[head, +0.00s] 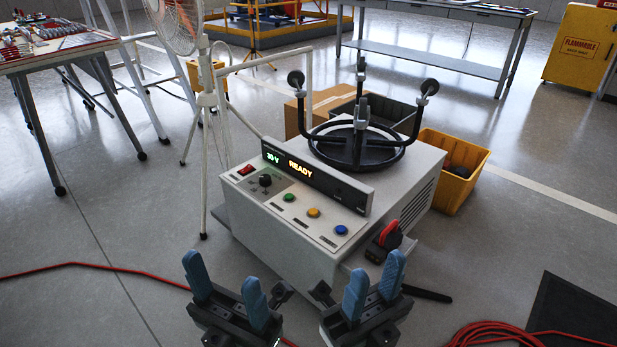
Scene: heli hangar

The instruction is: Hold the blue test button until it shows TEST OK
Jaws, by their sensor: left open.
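The blue test button (341,230) is at the right end of the front panel of a grey-white test unit (285,242). A green button (289,197) and a yellow button (313,212) sit to its left. The display (315,175) reads "28 V" in green and "READY" in amber. My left gripper (221,269) is open and empty, in front of the unit's lower left. My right gripper (376,265) is open and empty, in front of the unit's lower right, below the blue button in the picture. Neither gripper touches a button.
A red switch (245,170) and black knob (265,180) share the panel. A black ring stand (358,140) is on top. A red-and-black connector (388,237) sits at the right side. A white fan (175,25) stands behind left, a yellow bin (475,160) right. Red hose (490,335) lies on the floor.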

